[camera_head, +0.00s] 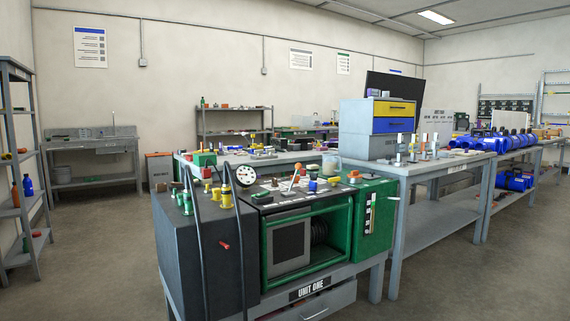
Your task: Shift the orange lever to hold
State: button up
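The fusion cart (308,292), labelled "UNIT ONE", stands in the centre foreground. On its top panel a small orange lever (295,177) sticks up at a tilt, to the right of the round white dial gauge (246,175). Its position markings are too small to read, so I cannot tell which setting it is at. Another small orange-red part (353,175) sits near the right end of the cart top. My gripper is not in view.
Black hoses (238,240) and yellow fittings (226,196) stand at the cart's left side. A shelf rack (38,215) stands far left. The floor (105,250) left of the cart is clear.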

aim_at(298, 166)
jog(key=i+z, duration=0.1)
jog(key=i, duration=0.3)
jog(key=i+j+z, duration=0.1)
jog(key=i, duration=0.35)
jog(key=i+j+z, duration=0.15)
jog(key=i, duration=0.25)
